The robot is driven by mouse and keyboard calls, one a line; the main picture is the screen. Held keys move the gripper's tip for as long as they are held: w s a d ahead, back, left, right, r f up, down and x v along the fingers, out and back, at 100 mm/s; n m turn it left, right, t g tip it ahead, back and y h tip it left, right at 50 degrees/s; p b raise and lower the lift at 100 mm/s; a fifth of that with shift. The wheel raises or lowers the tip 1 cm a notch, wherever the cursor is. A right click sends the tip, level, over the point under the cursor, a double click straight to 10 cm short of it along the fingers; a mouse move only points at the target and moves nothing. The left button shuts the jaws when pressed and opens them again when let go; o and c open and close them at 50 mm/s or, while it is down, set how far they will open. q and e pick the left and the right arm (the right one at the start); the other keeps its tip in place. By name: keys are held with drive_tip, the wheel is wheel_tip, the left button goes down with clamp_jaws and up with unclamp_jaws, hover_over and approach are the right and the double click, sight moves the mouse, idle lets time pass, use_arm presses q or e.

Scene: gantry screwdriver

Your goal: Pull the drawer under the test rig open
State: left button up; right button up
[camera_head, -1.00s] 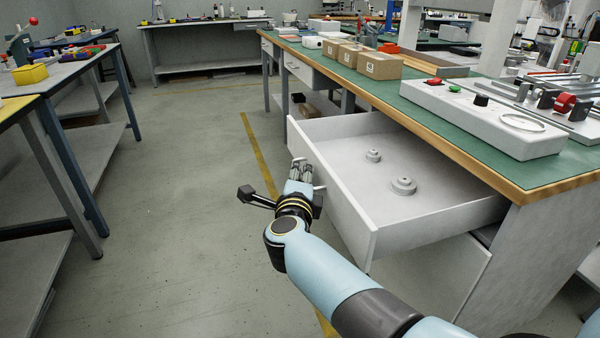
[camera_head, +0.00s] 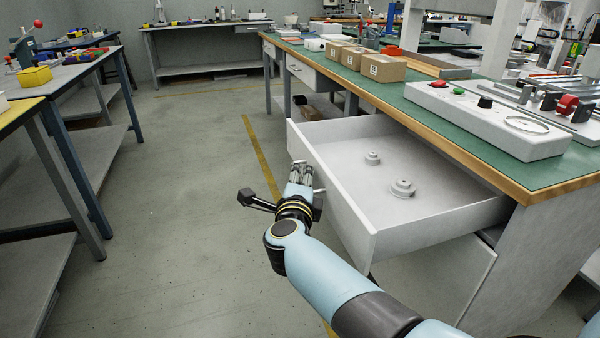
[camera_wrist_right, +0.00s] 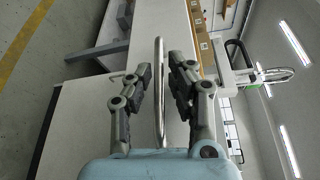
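The white drawer (camera_head: 435,226) is pulled well out from under the green-topped bench, with two small grey stepped round pieces (camera_head: 402,188) inside. My right gripper (camera_head: 302,172) is at the outer face of the drawer front. In the right wrist view the metal bar handle (camera_wrist_right: 160,112) runs between the two fingers (camera_wrist_right: 161,80). The fingers stand apart, with a visible gap on each side of the bar. The white test rig box (camera_head: 485,120) with red, green and black controls sits on the bench above the drawer. My left gripper is not in view.
The bench top (camera_head: 440,108) holds several cardboard boxes (camera_head: 384,68) behind the rig. Another workbench (camera_head: 75,70) with blue legs stands at the left. The floor (camera_head: 180,200) between the benches is clear, with a yellow line on it.

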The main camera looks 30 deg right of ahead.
drive_tip(key=shift+r, duration=0.45)
drive_tip(key=r, duration=0.3)
drive_tip(key=shift+w+d+r, duration=0.1)
drive_tip(key=shift+w+r, duration=0.05)
drive_tip(key=shift+w, duration=0.05)
drive_tip(key=o, duration=1)
wheel_tip(320, 180, up, 3)
drive_tip(key=shift+w+r, duration=0.15)
drive_tip(key=r, duration=0.1)
drive_tip(key=s+r, duration=0.1)
drive_tip(key=shift+r, duration=0.3)
drive_tip(key=c, duration=1)
drive_tip(key=shift+w+f, duration=0.1)
drive_tip(key=shift+w, duration=0.05)
drive_tip(key=shift+f, duration=0.1)
